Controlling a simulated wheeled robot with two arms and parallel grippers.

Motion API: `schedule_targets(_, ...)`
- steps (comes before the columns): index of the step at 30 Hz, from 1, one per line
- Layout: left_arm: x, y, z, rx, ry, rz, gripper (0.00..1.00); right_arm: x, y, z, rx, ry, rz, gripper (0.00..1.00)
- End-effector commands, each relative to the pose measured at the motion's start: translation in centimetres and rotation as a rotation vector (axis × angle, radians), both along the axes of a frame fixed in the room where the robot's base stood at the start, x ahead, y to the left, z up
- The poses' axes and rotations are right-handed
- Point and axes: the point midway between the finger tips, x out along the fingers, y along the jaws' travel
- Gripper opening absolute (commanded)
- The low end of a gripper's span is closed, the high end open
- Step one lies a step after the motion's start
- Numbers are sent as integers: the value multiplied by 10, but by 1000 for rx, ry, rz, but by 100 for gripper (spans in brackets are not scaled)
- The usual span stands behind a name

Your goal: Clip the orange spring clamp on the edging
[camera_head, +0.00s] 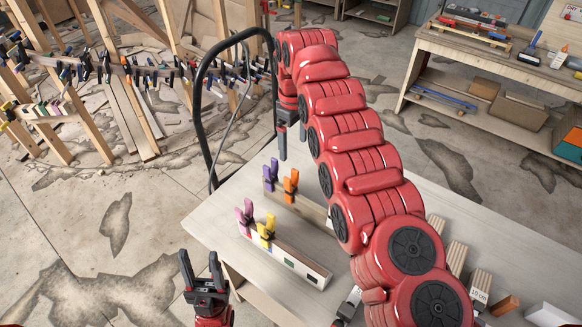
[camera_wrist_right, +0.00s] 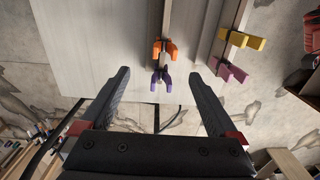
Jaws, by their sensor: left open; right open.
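The orange spring clamp (camera_head: 290,183) sits on a narrow wooden strip (camera_head: 307,207) on the table, beside a purple clamp (camera_head: 270,172). In the right wrist view the orange clamp (camera_wrist_right: 164,49) lies beyond the purple clamp (camera_wrist_right: 161,77). My right gripper (camera_head: 291,143) is open and empty above the strip's far end; its fingers appear either side of the purple clamp in the wrist view, apart from it. My left gripper (camera_head: 201,268) is open and empty off the table's near left corner. A curved strip, apparently the edging (camera_head: 92,82), runs between wooden posts behind, carrying many clamps.
A white-faced strip (camera_head: 290,262) on the table holds pink (camera_head: 244,214) and yellow (camera_head: 266,232) clamps. Wood blocks (camera_head: 457,258) stand at the table's right. A black hooped handle (camera_head: 202,95) rises behind the table. A workbench (camera_head: 500,58) stands back right. Floor at left is open.

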Motion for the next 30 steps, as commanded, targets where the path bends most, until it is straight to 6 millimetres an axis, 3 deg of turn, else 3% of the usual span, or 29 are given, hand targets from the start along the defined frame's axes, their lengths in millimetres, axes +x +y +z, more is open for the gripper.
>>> schedule_targets(5, -1, 0, -20, 0, 1, 0, 50, 0, 0, -19, 0, 0, 0, 95)
schedule_targets(15, -1, 0, -86, 0, 1, 0, 50, -1, -1, -85, -1, 1, -1, 95)
schedule_targets(30, -1, 0, -65, 0, 0, 0, 50, -2, 1, -122, 1, 1, 0, 95)
